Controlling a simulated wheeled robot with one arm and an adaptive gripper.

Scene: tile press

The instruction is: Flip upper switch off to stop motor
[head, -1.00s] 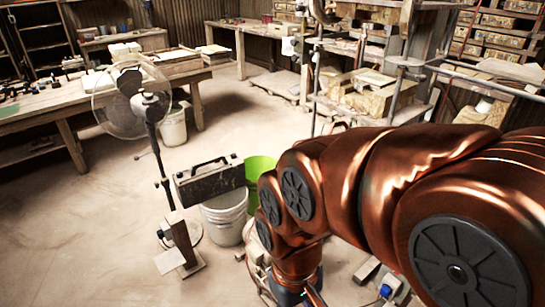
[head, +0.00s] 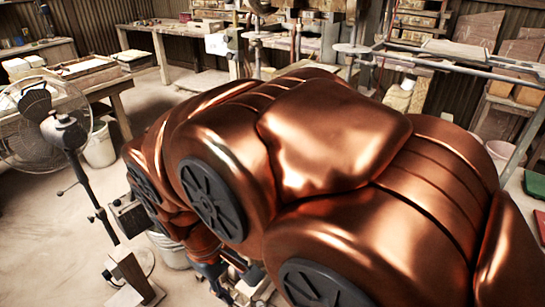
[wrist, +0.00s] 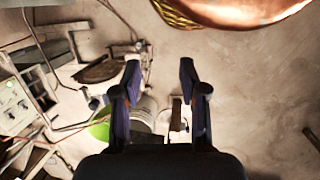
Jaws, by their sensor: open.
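In the wrist view, my gripper (wrist: 160,78) has its two dark fingers spread apart with nothing between them. It hangs above the floor, with buckets under and between its fingers. A pale control panel (wrist: 14,106) with small lit indicators and knobs shows at the left edge of the wrist view, well to the left of my fingers. It is too small to tell which part is the upper switch or how it is set. No turning motor can be made out.
A standing fan (head: 45,125) is at the left of the head view. A green bucket (wrist: 98,131) and a white bucket (wrist: 143,116) stand below my gripper. Cables and machine parts lie near the panel. Workbenches line the back, and open floor shows right of the gripper.

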